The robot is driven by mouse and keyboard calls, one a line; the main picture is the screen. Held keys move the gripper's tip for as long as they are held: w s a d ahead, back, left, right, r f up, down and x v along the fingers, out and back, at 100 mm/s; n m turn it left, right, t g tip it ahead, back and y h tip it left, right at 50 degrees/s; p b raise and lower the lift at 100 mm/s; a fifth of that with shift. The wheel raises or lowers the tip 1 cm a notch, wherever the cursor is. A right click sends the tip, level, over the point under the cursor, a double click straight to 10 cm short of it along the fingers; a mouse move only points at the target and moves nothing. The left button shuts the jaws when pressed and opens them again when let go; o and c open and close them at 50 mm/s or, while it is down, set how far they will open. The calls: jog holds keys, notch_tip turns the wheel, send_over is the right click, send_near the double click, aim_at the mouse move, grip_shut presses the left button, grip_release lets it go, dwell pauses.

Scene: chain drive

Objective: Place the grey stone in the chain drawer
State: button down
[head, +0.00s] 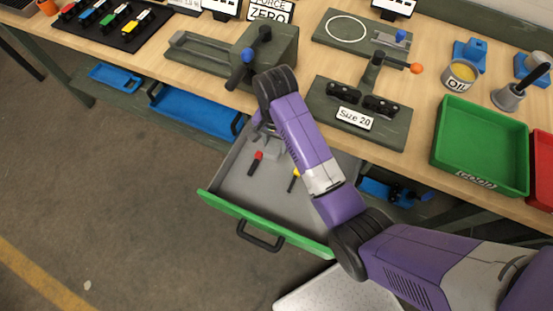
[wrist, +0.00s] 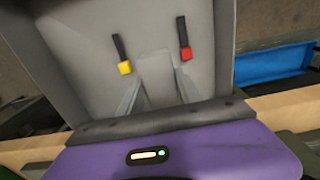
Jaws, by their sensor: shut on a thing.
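An open drawer with a green front (head: 262,221) and a grey inside juts out below the workbench. I cannot see a label naming it as the chain drawer. My gripper (head: 268,140) reaches down over the back part of this drawer. It is shut on the grey stone (wrist: 157,78), which shows between the two fingers in the wrist view, close to the drawer floor. Whether the stone touches the floor I cannot tell. In the head view the stone blends with the grey drawer and is partly hidden by my wrist.
A red-tipped tool (head: 255,162) and a yellow-tipped tool (head: 293,181) lie in the drawer, in front of my gripper. The bench (head: 225,97) edge runs just behind. A vise (head: 265,60) and a "Size 20" fixture (head: 360,120) stand on it. A blue tray (head: 195,112) sits beneath, left.

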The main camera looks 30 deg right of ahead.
notch_tip(320, 180, down, 10)
jog(key=shift+f, duration=0.1)
dwell(0.4)
jog(key=c, duration=0.8)
grip_release()
jog(key=shift+f, duration=0.1)
jog(key=shift+c, duration=0.2)
notch_tip(320, 180, up, 12)
jog(key=shift+r, duration=0.15)
